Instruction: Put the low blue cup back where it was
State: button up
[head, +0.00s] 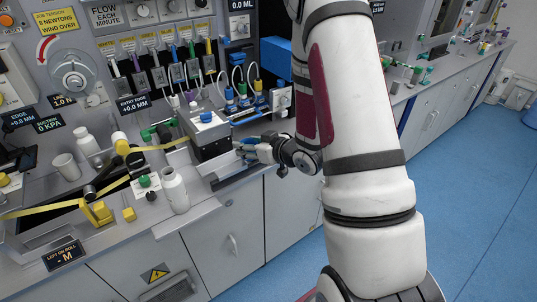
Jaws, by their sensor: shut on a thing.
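My gripper (253,150) is at the front of the bench, just right of a dark block-shaped unit (212,142). It is shut on a small blue thing, which I take to be the low blue cup (246,146). The fingers hide much of it, so its shape and tilt are hard to tell. The cup seems to be above a grey ledge (235,176) at the bench front. Whether it touches anything below is not clear.
A white block with a blue top (207,117) sits on the dark unit. A white bottle (174,190), a yellow strip (160,147) and a yellow clamp (97,212) are left. Blue floor is clear at right.

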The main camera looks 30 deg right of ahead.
jog(key=s+d+f+n+g+y+b, duration=0.1)
jog(key=s+d+f+n+y+b, duration=0.15)
jog(key=s+d+b, duration=0.45)
jog(key=w+d, duration=0.1)
jog(key=w, duration=0.3)
jog(key=w+d+f+b, duration=0.1)
jog(key=w+d, duration=0.1)
jog(key=w, duration=0.3)
jog(key=w+d, duration=0.2)
jog(key=w, duration=0.2)
jog(key=shift+w+d+f, duration=0.15)
jog(key=shift+d+f, duration=0.05)
jog(key=shift+f+b, duration=0.65)
jog(key=shift+f, duration=1.1)
jog(key=shift+f, duration=0.1)
jog(key=o, duration=1.2)
